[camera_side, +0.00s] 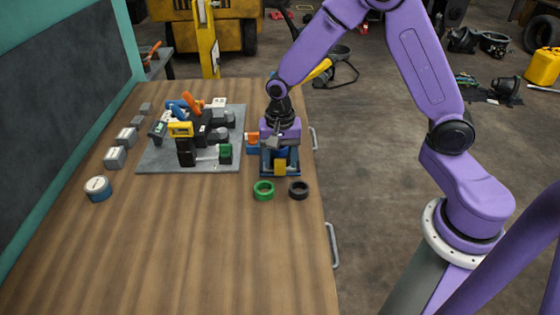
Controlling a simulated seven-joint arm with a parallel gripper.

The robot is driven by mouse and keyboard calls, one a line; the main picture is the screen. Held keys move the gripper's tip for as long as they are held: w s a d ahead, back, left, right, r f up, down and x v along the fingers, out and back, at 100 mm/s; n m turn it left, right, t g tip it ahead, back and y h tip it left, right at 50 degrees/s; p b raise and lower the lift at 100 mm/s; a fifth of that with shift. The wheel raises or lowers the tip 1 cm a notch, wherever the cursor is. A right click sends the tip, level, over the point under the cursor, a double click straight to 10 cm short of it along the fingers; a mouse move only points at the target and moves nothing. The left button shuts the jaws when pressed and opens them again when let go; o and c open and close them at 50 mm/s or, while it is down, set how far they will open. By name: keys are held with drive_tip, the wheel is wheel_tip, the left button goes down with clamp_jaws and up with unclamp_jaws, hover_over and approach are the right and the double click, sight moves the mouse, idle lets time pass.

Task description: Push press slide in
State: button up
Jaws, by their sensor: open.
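A small press-like fixture (280,169) stands near the right edge of the wooden table. It has a blue frame and a yellow block at its front. An orange and blue part (252,141) shows at its left side; I cannot tell whether this is the slide. My gripper (273,143) is directly above and behind the yellow block, pointing down at the fixture. Its jaws are open, and nothing shows held between them. My gripper hides the upper and rear part of the fixture, so I cannot tell whether it touches the slide.
A grey board (160,162) with several mounted devices lies left of the fixture. A green ring (263,190) and a black ring (298,189) lie in front. Grey blocks and a blue tape roll (98,188) line the left side. The table's front (180,260) is clear.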

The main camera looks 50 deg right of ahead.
drive_tip(key=shift+f, duration=0.7)
clamp_jaws()
drive_tip(key=shift+w+d, duration=2.8)
drive_tip(key=shift+w, duration=0.1)
unclamp_jaws()
wheel_tip(320, 180, up, 18)
drive_tip(key=shift+f, duration=0.2)
